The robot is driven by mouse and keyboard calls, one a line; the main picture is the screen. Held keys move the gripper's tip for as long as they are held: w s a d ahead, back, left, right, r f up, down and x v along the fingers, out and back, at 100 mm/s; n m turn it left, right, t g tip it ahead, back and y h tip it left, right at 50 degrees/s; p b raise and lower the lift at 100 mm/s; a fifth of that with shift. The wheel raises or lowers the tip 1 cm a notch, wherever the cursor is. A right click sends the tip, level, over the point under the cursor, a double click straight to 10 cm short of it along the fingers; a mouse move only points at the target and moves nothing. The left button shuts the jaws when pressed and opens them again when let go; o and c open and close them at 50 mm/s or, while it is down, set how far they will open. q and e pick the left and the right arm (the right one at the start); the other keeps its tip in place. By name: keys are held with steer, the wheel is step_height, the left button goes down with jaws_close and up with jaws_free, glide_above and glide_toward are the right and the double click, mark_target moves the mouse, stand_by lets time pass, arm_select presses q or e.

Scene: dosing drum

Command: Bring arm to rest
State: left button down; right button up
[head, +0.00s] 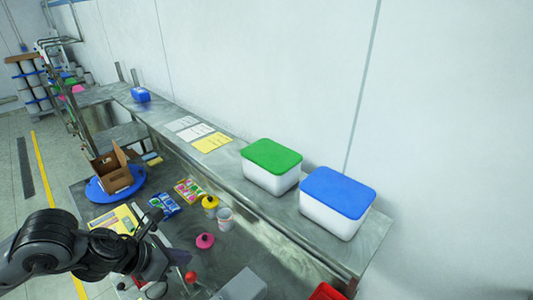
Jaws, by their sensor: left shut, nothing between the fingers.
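My left arm comes in from the left edge at the lower left. Its dark left gripper (153,218) is shut and empty, held over the near part of the metal table. It is near the blue-and-white packets (163,205) and a yellow folder (118,220) with papers, which the arm partly covers. I cannot tell its exact height above the table. My right gripper is not in view.
A yellow container (210,203), a whitish cup (225,217) and a pink-lidded item (205,241) stand right of the gripper. An open cardboard box (118,170) sits on a blue round lid (98,192). Green-lidded (271,172) and blue-lidded (335,205) white tubs stand on the shelf.

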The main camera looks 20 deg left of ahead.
arm_select(q)
steer(key=s+d+f+g+h+p, duration=0.1)
steer(key=s+d+f+g+h, duration=0.25)
steer(key=s+d+f, duration=0.6)
steer(key=s+d+f+n+t+h+p, duration=0.1)
steer(key=d+n+t, duration=0.1)
steer(key=d+n, duration=0.45)
steer(key=s+d+f+n+t+h+p, duration=0.1)
steer(key=s+d+f+n+t, duration=0.1)
steer(key=d+n, duration=0.5)
steer(key=s+a+f+n+g+y, duration=0.2)
steer(key=a+n, duration=0.5)
steer(key=n, duration=0.6)
steer(key=s+a+f+n+g+y, duration=0.2)
steer(key=a+n+y, duration=0.5)
steer(key=n, duration=0.6)
steer(key=shift+s+a+f, duration=0.3)
steer(key=shift+s+f, duration=0.35)
steer(key=shift+s, duration=0.5)
